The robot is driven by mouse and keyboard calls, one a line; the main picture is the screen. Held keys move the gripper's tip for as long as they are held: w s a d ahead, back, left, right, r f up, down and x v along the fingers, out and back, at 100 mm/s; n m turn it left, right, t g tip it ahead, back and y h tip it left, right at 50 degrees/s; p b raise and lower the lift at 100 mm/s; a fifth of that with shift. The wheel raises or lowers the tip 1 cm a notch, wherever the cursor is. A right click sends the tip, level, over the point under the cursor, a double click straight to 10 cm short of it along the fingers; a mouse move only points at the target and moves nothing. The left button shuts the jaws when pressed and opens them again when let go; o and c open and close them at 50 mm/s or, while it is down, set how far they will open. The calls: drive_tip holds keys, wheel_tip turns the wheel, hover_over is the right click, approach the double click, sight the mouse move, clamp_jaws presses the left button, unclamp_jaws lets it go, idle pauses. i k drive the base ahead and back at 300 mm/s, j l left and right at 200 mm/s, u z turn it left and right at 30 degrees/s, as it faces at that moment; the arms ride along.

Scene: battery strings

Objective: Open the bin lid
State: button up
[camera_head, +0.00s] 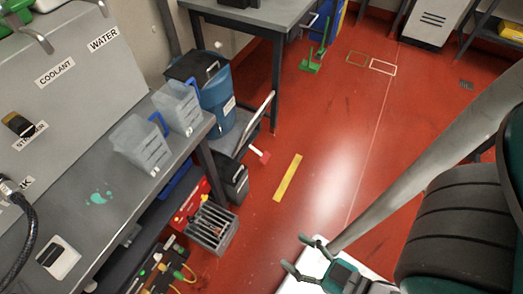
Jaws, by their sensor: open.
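A round blue bin (218,103) stands behind the grey bench, with a white label on its side. The clear tubs on the bench hide part of the bin. A smaller black container (236,183) stands on the floor by the bench; I cannot tell whether it has a lid. My gripper (295,252) is at the bottom centre, open and empty, over a white surface. It is well apart from the blue bin and touches nothing that I can see.
Two clear tubs (141,146) stand on the grey bench (95,215). A grey slotted crate (210,228) is on the floor beside it. A grey table (262,14) stands behind the bin. The red floor is clear around a yellow strip (288,178). Green stands (311,67) are farther back.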

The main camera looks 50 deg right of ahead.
sight(230, 172)
drive_tip(key=z, duration=0.5)
drive_tip(key=i+l+u, duration=0.2)
drive_tip(key=i+l, duration=0.45)
drive_tip(key=i, duration=0.1)
